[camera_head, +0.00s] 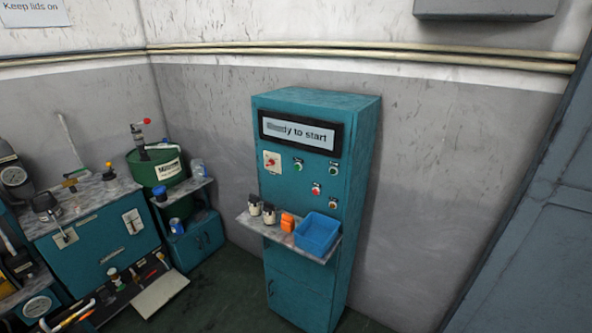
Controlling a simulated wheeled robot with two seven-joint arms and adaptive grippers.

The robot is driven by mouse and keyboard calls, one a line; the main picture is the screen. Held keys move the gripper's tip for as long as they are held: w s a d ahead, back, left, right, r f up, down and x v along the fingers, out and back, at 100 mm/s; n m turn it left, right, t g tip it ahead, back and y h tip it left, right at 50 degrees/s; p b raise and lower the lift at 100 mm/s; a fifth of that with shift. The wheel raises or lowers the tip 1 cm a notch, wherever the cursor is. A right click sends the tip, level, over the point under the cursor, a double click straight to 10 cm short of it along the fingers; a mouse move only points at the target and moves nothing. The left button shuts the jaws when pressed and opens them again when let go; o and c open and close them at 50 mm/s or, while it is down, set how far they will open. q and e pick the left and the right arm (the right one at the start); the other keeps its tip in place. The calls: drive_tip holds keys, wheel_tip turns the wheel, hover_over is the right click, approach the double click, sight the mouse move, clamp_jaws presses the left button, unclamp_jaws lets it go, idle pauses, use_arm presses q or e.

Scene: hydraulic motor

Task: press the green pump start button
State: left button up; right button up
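A teal control cabinet (353,180) stands against the grey wall near the middle of the view. Its dark-framed display (301,131) reads "Ready to start", with the first word partly blurred. Below the display are two green buttons, a left one (298,164) and a right one (334,169). Their labels are too small to read, so I cannot tell which is the pump start. A red button (316,188) and an orange-red one (333,203) sit lower. A rotary switch with a red knob (271,161) is at the left. Neither of my grippers is in view.
A shelf (258,226) juts from the cabinet below the buttons, holding two dark-topped jars (268,213), an orange item (288,222) and a blue bin (318,233). A green drum (156,168) and a teal workbench (98,250) stand left. Floor before the cabinet is partly visible.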

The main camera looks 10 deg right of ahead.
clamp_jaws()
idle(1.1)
